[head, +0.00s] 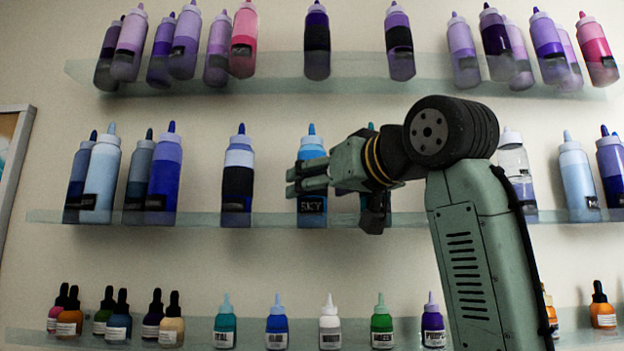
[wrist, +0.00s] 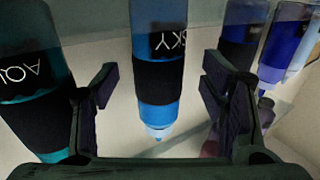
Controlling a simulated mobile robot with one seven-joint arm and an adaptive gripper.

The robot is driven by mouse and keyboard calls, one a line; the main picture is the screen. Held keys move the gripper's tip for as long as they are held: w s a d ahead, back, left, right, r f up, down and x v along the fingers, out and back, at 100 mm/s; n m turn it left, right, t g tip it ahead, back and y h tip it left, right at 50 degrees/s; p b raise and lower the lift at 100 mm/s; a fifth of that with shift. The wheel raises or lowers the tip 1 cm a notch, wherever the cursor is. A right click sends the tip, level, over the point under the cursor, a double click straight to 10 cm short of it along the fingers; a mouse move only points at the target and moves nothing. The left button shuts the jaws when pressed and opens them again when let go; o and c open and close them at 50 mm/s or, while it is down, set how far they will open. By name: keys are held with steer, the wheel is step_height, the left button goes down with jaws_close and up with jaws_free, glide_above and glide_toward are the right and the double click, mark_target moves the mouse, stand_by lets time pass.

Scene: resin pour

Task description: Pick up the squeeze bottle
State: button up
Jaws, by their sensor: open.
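A blue squeeze bottle labelled SKY (head: 312,215) stands on the middle shelf, partly hidden behind my gripper (head: 306,177) in the head view. In the wrist view, which is upside down, the SKY bottle (wrist: 160,85) has a black band and a pale blue nozzle. My gripper (wrist: 161,82) is open, with one finger to each side of this bottle in the picture. Gaps show on both sides, and neither finger appears to touch it. I cannot tell how far the bottle reaches between the fingers.
A teal bottle labelled AQUA, partly cut off (wrist: 30,85), stands close to the left finger in the wrist view. Blue bottles (wrist: 285,45) stand at right. The glass middle shelf (head: 270,217) holds several bottles. More bottles fill the top shelf (head: 350,75) and the bottom shelf.

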steer(key=p+x, duration=0.1)
steer(key=x, duration=0.2)
steer(key=shift+w+r, duration=0.1)
steer(key=shift+w, duration=0.15)
steer(key=c, duration=1.4)
steer(key=shift+c, duration=0.2)
